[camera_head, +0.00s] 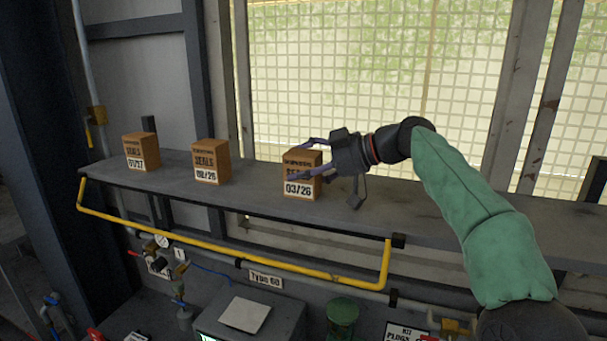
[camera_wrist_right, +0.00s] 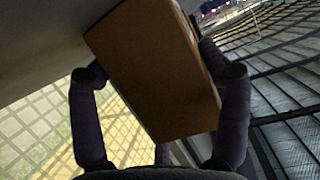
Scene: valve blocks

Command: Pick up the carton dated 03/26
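The carton dated 03/26 (camera_head: 301,188) is a brown box with a white date label, upright on the grey shelf, the rightmost of three cartons. My right gripper (camera_head: 303,160) reaches it from the right. Its fingers are spread to either side of the carton, one across the front face and one behind the top. In the right wrist view the carton (camera_wrist_right: 155,70) fills the space between the fingers, which lie very close to its sides; firm contact cannot be made out. My left gripper is not in view.
Two similar cartons, dated 01/27 (camera_head: 141,152) and apparently 02/26 (camera_head: 210,162), stand to the left on the shelf (camera_head: 250,190). A yellow rail (camera_head: 235,254) runs along the shelf front. A mesh window (camera_head: 380,80) is behind. The shelf between the cartons is bare.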

